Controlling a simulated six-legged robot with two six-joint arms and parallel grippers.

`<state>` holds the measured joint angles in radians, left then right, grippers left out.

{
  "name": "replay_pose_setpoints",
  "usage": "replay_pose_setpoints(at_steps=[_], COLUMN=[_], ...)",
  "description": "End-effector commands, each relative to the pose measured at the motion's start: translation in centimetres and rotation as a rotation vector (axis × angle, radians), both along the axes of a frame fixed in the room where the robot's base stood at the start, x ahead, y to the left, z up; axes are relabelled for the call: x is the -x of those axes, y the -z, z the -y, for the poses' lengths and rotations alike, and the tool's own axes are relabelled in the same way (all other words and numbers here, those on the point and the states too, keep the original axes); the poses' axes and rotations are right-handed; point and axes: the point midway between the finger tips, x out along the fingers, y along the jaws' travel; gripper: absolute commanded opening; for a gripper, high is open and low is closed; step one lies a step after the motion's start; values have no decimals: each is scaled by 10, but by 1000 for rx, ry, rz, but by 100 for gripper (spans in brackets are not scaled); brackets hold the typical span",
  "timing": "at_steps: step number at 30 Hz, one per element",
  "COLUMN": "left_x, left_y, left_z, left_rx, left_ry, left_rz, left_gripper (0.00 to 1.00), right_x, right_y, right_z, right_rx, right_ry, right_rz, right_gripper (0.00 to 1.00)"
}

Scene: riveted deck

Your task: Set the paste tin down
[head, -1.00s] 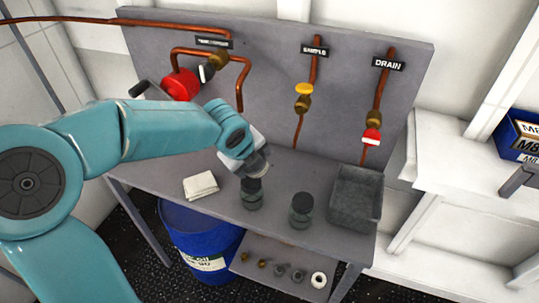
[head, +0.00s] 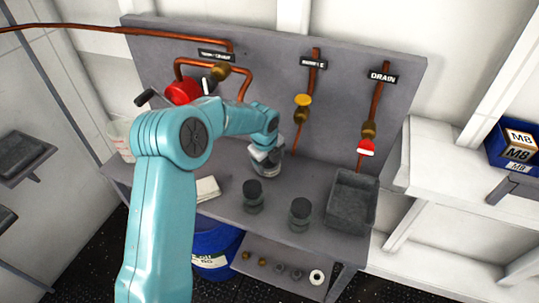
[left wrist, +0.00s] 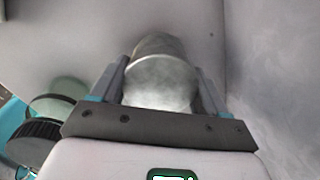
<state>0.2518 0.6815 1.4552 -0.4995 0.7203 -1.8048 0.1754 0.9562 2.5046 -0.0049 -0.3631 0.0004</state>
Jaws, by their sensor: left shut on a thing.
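My left gripper (head: 267,170) reaches down over the back of the grey bench (head: 225,211), behind two dark-lidded jars. In the left wrist view it is shut on a pale grey metal tin (left wrist: 163,82), with a finger on each side. The tin is hidden behind the gripper in the head view. I cannot tell whether its base touches the bench. My right gripper is not in view.
One jar (head: 253,197) stands just in front of my left gripper, another (head: 300,214) to its right. A grey bin (head: 352,205) is at the bench's right end, a folded cloth (head: 207,189) to the left. Pipes with valves (head: 302,108) line the back panel.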

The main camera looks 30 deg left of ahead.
Motion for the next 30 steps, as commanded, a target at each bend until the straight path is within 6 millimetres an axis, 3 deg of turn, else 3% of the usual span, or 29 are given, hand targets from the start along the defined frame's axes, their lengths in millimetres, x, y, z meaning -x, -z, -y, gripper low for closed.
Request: replay_pose_setpoints(at_steps=[1, 9, 13, 25, 26, 27, 28, 30], left_x=[-2, -4, -3, -4, -3, -3, -3, -3], left_y=[-7, -3, 12, 18, 18, 17, 17, 17], left_z=[0, 0, 0, -1, -1, -1, -1, -1], left_rx=[15, 62, 60, 57, 58, 57, 57, 57], left_ry=[1, 2, 3, 1, 1, 1, 1, 1], left_rz=[-51, -246, -240, -236, -237, -237, -237, -237], left_gripper=[30, 30, 30, 30, 81, 94, 100, 100], right_x=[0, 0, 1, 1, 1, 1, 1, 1], right_y=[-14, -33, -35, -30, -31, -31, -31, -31], right_z=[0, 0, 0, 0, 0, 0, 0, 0], right_rx=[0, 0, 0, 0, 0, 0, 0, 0], right_ry=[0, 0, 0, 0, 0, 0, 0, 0], right_rz=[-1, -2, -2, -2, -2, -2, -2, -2], right_gripper=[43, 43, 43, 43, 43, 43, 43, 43])
